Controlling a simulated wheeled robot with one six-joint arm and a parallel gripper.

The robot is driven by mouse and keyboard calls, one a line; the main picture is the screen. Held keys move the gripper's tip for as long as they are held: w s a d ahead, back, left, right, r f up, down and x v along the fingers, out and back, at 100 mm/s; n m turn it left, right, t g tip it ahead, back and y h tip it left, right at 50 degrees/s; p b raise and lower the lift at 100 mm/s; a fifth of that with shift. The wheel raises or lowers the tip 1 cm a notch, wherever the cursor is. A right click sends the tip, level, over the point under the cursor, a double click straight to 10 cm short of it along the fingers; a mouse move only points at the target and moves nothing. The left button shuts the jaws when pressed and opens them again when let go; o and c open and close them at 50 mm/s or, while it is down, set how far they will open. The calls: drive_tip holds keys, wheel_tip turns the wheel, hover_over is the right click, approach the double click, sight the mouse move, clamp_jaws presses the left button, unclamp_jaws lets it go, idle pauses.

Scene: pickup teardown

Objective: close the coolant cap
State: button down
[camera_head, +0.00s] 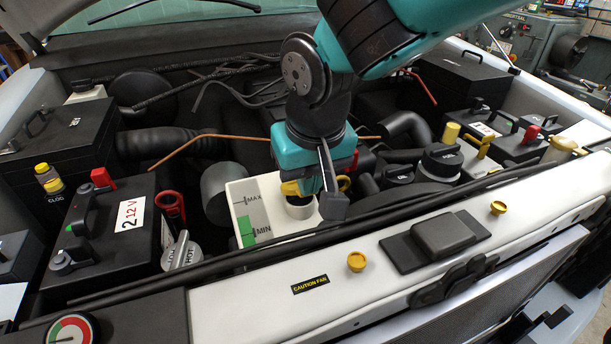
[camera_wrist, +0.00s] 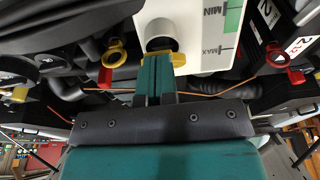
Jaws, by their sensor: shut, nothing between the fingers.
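The white coolant reservoir (camera_head: 262,215) has MAX and MIN marks and a green band; it also shows in the wrist view (camera_wrist: 208,22). Its round filler neck (camera_head: 300,207) is open, with the dark hole visible in the wrist view (camera_wrist: 160,43). A yellow part, apparently the coolant cap (camera_head: 290,188), stands at the neck's rear edge, clear of the opening. It shows in the wrist view (camera_wrist: 180,60), partly hidden by my fingers. My gripper (camera_head: 313,188) is shut and empty, with its fingertips right at the yellow cap. Whether they touch it I cannot tell.
A yellow ring handle (camera_wrist: 114,52) is beside the reservoir. A 12 V battery (camera_head: 120,230), a red ring handle (camera_head: 171,206) and a grey cap (camera_head: 182,252) lie to the left. A black cap (camera_head: 441,161) is to the right. The front panel (camera_head: 250,297) runs close in front.

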drive_tip(key=shift+s+d+f+t+y+b, duration=0.2)
drive_tip(key=shift+f+t+b, duration=0.25)
drive_tip(key=shift+b, duration=0.55)
drive_tip(key=shift+s+a+f+t+y+b, duration=0.1)
drive_tip(key=shift+s+f+t+b, duration=0.15)
drive_tip(key=shift+f+t+b, duration=0.5)
drive_tip(key=shift+s+d+f+t+y+b, duration=0.15)
drive_tip(key=shift+s+t+b, duration=0.1)
drive_tip(key=shift+b, duration=0.95)
drive_tip(key=shift+s+f+b, duration=0.1)
drive_tip(key=shift+f+b, duration=0.1)
drive_tip(key=shift+b, duration=0.15)
drive_tip(key=shift+s+f, duration=0.1)
